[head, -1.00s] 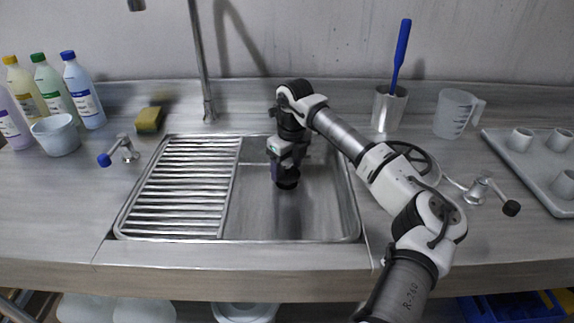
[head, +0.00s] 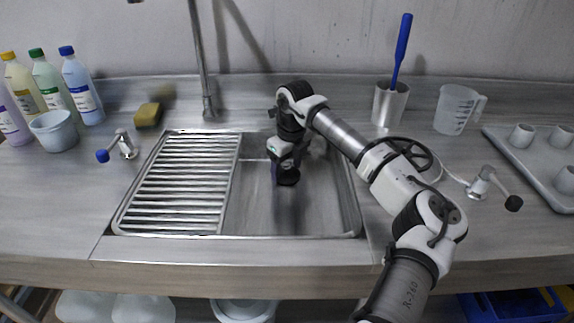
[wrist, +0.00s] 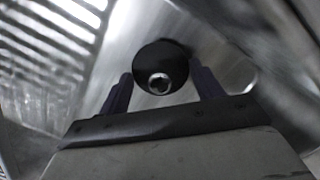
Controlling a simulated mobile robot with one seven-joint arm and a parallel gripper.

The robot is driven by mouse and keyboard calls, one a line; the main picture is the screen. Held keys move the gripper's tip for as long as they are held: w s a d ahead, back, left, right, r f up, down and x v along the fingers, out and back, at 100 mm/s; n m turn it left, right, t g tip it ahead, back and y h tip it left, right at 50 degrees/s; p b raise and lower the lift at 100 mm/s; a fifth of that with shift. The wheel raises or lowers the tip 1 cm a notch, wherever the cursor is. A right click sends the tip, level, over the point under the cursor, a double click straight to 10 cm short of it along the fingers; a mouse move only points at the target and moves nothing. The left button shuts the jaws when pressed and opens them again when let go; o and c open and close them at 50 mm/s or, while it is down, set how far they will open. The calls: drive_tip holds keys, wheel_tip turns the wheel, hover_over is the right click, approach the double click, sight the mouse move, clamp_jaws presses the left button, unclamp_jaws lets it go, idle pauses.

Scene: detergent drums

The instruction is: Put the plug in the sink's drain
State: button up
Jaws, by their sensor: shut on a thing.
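The plug (wrist: 172,55) is a round black disc with a pale ringed knob, seen in the wrist view just beyond the fingers. In the head view the plug (head: 289,179) shows as a dark disc under my gripper (head: 283,170). My gripper (wrist: 162,88) has its two dark fingers either side of the knob and is shut on the plug. It hangs inside the basin of the steel sink (head: 330,215), towards the back. I cannot tell whether the plug touches the basin floor. The drain is not visible in either view.
A ribbed drainboard (head: 185,185) lies left of the basin. A blue-knobbed tap (head: 122,147) and sponge (head: 148,114) are to the left. A handwheel (head: 408,153), a black-knobbed tap (head: 485,184) and a tray of cups (head: 545,165) are to the right. A vertical pipe (head: 201,65) stands behind.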

drive_tip(key=shift+f, duration=0.2)
drive_tip(key=o, duration=1.1)
